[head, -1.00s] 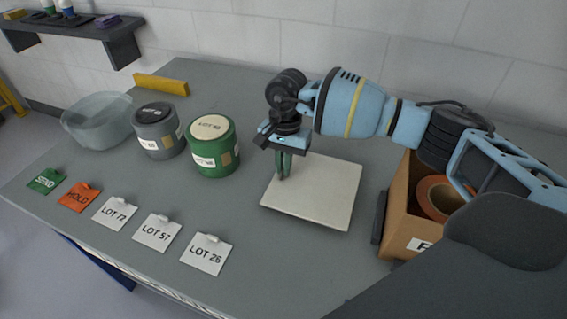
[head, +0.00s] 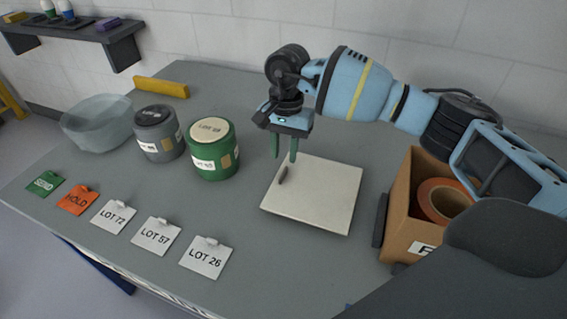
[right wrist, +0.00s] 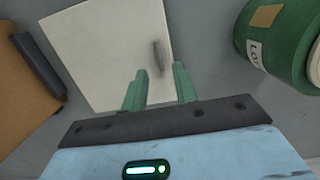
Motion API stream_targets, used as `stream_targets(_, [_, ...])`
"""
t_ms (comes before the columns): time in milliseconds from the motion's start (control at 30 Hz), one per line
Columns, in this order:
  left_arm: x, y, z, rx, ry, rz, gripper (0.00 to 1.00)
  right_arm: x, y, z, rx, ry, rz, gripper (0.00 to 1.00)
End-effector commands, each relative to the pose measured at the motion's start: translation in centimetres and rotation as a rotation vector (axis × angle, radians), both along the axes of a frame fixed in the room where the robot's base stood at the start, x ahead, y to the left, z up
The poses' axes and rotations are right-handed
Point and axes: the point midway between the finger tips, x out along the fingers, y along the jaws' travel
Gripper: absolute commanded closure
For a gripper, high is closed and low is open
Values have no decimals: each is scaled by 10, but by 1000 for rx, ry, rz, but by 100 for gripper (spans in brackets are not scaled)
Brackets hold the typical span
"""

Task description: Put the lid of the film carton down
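The lid of the film carton (head: 320,200) is a flat cream square lying on the grey table, left of the open carton. A small dark grip (head: 283,175) stands on its left part. In the right wrist view the lid (right wrist: 100,50) and its grip (right wrist: 160,55) lie beyond my fingers. My right gripper (head: 284,156) is above the lid's back left edge, fingers apart, with nothing between them. It also shows open in the right wrist view (right wrist: 158,82). My left gripper is not in view.
The brown carton (head: 402,232) holds an orange-brown roll (head: 443,203). A green canister (head: 213,160) and a grey canister (head: 158,145) stand left of the lid. A clear bowl (head: 97,125) is farther left. Several tags, including LOT 26 (head: 206,258), line the front edge.

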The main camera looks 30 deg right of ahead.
Motion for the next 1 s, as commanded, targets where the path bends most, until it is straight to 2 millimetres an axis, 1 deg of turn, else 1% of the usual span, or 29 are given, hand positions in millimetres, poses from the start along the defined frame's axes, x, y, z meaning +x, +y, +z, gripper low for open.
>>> stream_targets(33, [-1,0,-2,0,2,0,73,2,-1,11,0,-4,0,71])
stream_targets(100, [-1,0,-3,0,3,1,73,3,-2,24,1,-2,0,71])
stream_targets(200, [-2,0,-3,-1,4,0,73,4,-4,41,1,-2,0,71])
stream_targets(300, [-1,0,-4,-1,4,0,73,5,-5,54,0,0,0,71])
stream_targets(400, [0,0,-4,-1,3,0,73,6,-6,62,0,0,0,71])
stream_targets(500, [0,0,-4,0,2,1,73,6,-6,66,-1,1,0,71])
stream_targets(800, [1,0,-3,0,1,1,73,6,-6,68,-1,1,0,71])
stream_targets(867, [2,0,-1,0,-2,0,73,6,-6,71,0,-1,1,71])
stream_targets(967, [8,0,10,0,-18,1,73,6,-6,91,0,-21,0,71])
stream_targets(1000, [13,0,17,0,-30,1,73,6,-6,106,0,-36,1,71])
